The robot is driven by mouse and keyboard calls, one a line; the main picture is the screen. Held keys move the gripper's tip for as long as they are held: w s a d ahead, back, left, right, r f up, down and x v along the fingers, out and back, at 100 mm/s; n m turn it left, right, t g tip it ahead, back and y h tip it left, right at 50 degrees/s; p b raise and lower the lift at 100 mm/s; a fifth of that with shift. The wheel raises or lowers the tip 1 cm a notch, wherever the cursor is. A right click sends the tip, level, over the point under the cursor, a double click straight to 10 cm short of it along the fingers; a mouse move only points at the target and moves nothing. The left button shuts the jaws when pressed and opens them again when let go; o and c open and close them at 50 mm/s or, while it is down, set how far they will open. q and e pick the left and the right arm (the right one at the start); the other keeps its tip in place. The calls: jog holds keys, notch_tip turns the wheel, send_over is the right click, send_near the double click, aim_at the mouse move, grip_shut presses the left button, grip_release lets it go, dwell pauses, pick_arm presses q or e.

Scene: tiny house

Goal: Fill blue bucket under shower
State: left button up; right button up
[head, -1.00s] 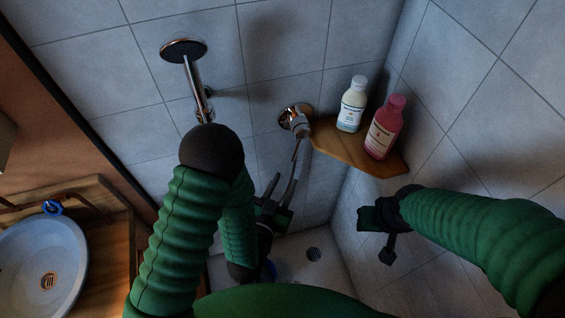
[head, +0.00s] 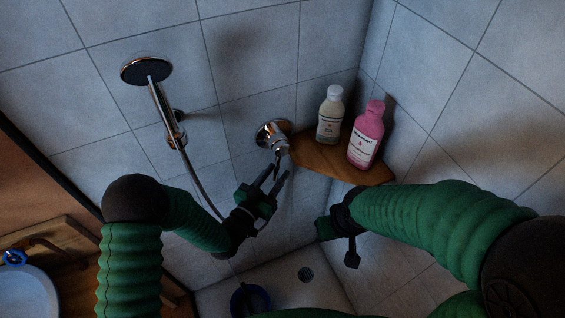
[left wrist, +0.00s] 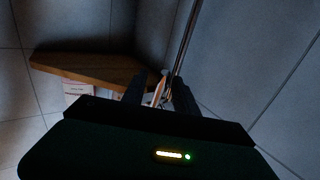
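The blue bucket (head: 250,299) stands on the shower floor at the bottom of the head view, partly cut off by the frame and my body. The shower head (head: 147,69) hangs on the wall at upper left with its hose. The chrome mixer tap (head: 274,136) is on the wall left of the corner shelf. My left gripper (head: 275,172) is just below the tap, its fingers apart and pointing up. In the left wrist view, the fingers (left wrist: 158,92) show a gap with a thin, shiny part in or behind it; contact is unclear. My right gripper (head: 333,238) is below the shelf, its fingers unclear.
A wooden corner shelf (head: 345,165) holds a white bottle (head: 330,117) and a pink bottle (head: 366,136). A drain (head: 306,274) is in the pale shower floor (head: 290,290). A basin (head: 28,295) stands at lower left. Tiled walls close in behind and at right.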

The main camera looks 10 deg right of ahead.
aim_at(279, 167)
pick_arm(q)
jog(key=x, duration=0.3)
jog(key=shift+w+a+r, duration=0.1)
jog(key=shift+w+a, duration=0.1)
jog(key=shift+w+d, duration=0.1)
jog(key=shift+d, duration=0.45)
jog(key=c, duration=0.4)
jog(key=shift+a, duration=0.2)
grip_shut()
